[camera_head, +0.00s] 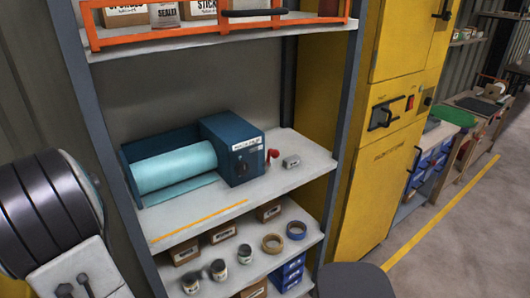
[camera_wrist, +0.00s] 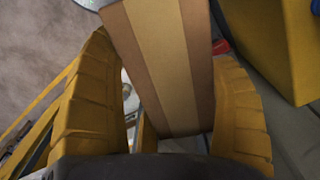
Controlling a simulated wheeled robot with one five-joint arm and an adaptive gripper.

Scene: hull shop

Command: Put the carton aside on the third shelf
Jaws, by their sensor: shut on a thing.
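In the wrist view my gripper (camera_wrist: 162,50) has its two yellow ribbed fingers on either side of a brown carton (camera_wrist: 163,75) with a paler tape stripe along it. The fingers are shut on the carton, and its far end runs out of the top of the picture. The head view shows neither carton nor gripper. There, a rack has an upper shelf (camera_head: 220,38), a middle shelf (camera_head: 290,181) and a lower shelf (camera_head: 258,262). Which one counts as third cannot be told.
Small boxes (camera_head: 223,232), jars and tape rolls (camera_head: 273,243) crowd the lower shelf. An orange rail (camera_head: 215,33) fronts the upper shelf.

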